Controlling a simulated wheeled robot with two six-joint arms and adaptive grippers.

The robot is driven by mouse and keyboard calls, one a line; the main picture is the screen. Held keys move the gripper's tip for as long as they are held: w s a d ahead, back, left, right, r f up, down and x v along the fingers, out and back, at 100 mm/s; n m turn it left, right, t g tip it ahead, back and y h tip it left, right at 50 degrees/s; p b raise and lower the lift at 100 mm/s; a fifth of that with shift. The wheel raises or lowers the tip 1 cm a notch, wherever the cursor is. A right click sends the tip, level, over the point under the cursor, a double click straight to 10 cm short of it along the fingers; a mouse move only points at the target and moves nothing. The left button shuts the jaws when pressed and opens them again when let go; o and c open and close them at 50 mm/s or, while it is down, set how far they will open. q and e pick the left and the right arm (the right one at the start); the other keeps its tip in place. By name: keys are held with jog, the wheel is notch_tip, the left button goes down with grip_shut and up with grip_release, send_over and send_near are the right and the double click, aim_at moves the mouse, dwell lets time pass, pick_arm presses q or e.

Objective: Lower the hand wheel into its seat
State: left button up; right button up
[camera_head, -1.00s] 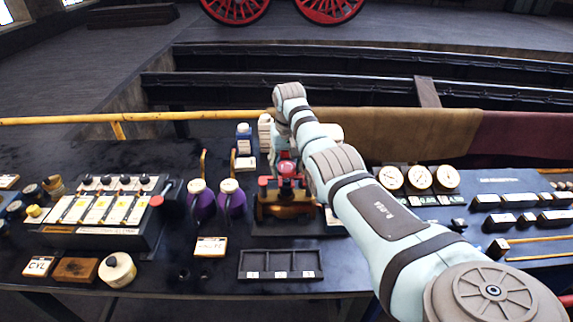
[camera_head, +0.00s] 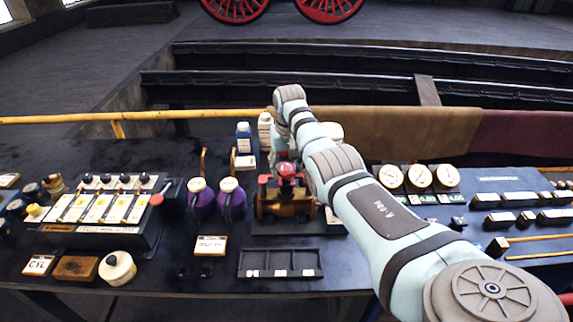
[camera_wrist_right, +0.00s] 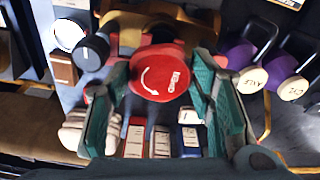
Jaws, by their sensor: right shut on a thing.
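The red hand wheel (camera_head: 287,169) sits at the top of the brass valve (camera_head: 285,204) in the middle of the bench. In the right wrist view the round red wheel face (camera_wrist_right: 160,73) lies between the two green fingers of my right gripper (camera_wrist_right: 160,88), which is shut on it. The brass valve body (camera_wrist_right: 118,40) shows just beyond the wheel there. The wheel's underside is hidden, so I cannot tell whether it touches its seat. My left gripper is not in view.
Two purple oil cans (camera_head: 231,200) stand close left of the valve. White and blue bottles (camera_head: 244,138) stand behind. Three gauges (camera_head: 419,178) are to the right, beyond my arm.

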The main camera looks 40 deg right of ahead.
jog(key=shift+f, duration=0.35)
dwell(0.5)
jog(key=o, duration=1.5)
jog(key=o, duration=0.3)
jog(key=shift+r, duration=3.25)
